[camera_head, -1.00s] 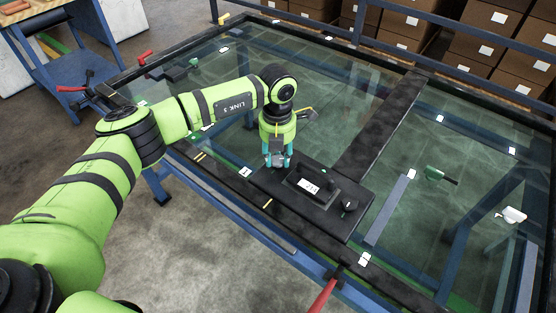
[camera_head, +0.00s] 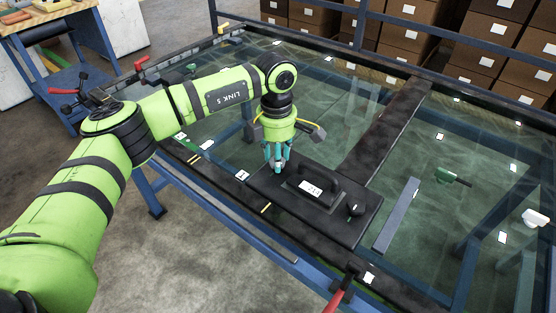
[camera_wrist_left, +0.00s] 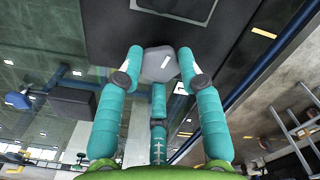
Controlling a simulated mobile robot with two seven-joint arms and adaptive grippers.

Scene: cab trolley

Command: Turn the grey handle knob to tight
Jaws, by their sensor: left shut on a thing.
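The grey knob (camera_wrist_left: 158,65) with a white mark line shows in the left wrist view, at the edge of a black plate (camera_wrist_left: 105,40). My left gripper (camera_wrist_left: 160,78) has its teal fingers closed around the knob. In the head view my left gripper (camera_head: 276,167) points down at the left corner of the black plate (camera_head: 335,222), and its fingers mostly hide the grey knob there. The plate carries a black handle (camera_head: 318,187) with a white label. My right gripper is not in view.
A black knob (camera_head: 356,208) with a white mark sits at the plate's right end. The plate lies on a blue-framed glass table with a dark bar (camera_head: 385,130). Green-handled (camera_head: 447,176) and red-handled (camera_head: 340,296) parts lie nearby. Brown boxes (camera_head: 490,60) stand behind.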

